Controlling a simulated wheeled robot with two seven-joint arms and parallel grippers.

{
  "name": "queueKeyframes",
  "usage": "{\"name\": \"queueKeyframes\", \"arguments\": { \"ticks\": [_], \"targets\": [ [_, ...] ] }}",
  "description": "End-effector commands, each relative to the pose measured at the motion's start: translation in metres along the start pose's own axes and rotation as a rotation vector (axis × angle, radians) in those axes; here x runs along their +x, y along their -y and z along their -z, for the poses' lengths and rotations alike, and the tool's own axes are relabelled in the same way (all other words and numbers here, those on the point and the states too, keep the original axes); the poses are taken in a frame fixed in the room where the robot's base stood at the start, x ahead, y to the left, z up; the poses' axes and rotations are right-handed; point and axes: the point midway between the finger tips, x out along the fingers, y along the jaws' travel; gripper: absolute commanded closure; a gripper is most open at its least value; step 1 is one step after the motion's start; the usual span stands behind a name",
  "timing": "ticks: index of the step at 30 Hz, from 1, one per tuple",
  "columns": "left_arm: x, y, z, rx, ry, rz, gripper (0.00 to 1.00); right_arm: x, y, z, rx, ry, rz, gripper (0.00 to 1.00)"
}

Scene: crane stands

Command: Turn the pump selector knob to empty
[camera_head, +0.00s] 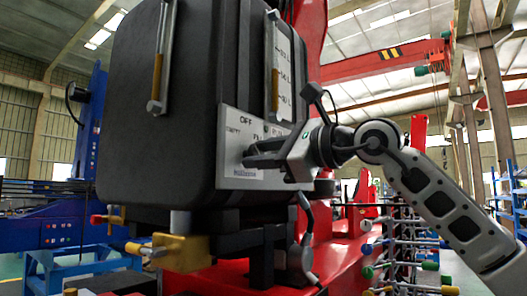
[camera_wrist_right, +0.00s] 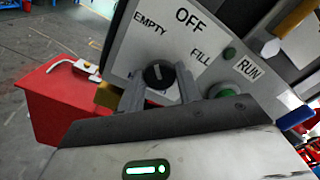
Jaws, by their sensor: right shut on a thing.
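The pump selector knob (camera_wrist_right: 158,73) is a round black knob with a short white mark, on a white panel (camera_wrist_right: 125,60) labelled EMPTY at its upper left, OFF above and FILL at its right. The mark points roughly up in the right wrist view; its exact setting is hard to tell. My right gripper (camera_wrist_right: 160,88) is shut on the knob, one finger on each side. In the head view the right gripper (camera_head: 250,155) reaches the panel (camera_head: 240,174) from the right and hides the knob. My left gripper is not in view.
The panel is on a large dark tank (camera_head: 150,110) with a sight gauge (camera_head: 278,65). Below are a yellow fitting (camera_head: 180,252) and a red machine body (camera_head: 345,262). Coloured levers (camera_head: 400,245) stand at the right.

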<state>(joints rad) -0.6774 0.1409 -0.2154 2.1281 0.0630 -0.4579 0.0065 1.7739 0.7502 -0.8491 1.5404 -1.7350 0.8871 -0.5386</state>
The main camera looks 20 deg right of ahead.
Motion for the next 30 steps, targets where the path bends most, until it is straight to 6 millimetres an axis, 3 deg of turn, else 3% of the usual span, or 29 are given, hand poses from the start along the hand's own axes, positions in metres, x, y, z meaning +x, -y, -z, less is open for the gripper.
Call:
{"name": "queueKeyframes", "arguments": {
  "ticks": [17, 18, 19, 30],
  "targets": [
    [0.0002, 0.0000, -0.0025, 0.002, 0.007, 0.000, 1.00, -0.0003, 0.0002, -0.0003, -0.034, 0.001, 0.001, 0.89],
    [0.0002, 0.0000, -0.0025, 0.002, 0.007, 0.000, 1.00, -0.0003, 0.0002, -0.0003, -0.034, 0.001, 0.001, 0.55],
    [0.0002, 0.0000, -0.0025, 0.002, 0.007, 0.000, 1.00, -0.0003, 0.0002, -0.0003, -0.034, 0.001, 0.001, 0.46],
    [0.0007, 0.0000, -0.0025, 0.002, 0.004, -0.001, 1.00, -0.0042, 0.0000, 0.0004, -0.032, 0.000, 0.002, 0.44]
  ]
}}
